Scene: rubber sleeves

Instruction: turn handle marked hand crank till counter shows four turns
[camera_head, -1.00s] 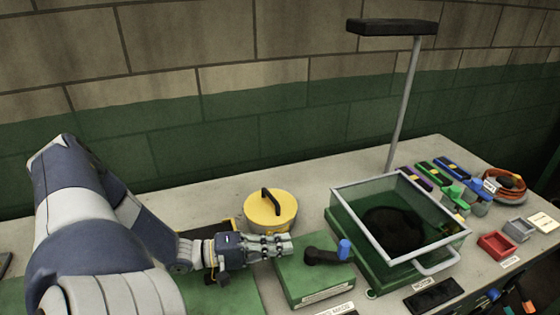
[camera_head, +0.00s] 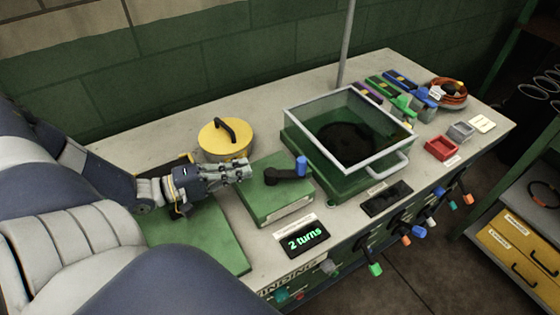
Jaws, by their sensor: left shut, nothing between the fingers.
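The hand crank is a green box (camera_head: 268,202) on the bench with a dark crank arm and a blue knob (camera_head: 301,167). The knob points to the right and up from the pivot. The counter (camera_head: 302,237) in front of the box is lit and reads "2 turns" in green. A white label (camera_head: 294,222) lies just behind the counter, its text too small to read. My left gripper (camera_head: 246,171) is shut and empty, beside the box's left end, apart from the knob. My right gripper is not in view.
A yellow-lidded round pot (camera_head: 224,139) stands behind my left gripper. A glass-sided guard box (camera_head: 350,130) with a handle stands right of the crank. Red (camera_head: 441,148) and grey trays lie farther right. Several coloured knobs hang along the bench front. A shelf (camera_head: 520,235) stands at right.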

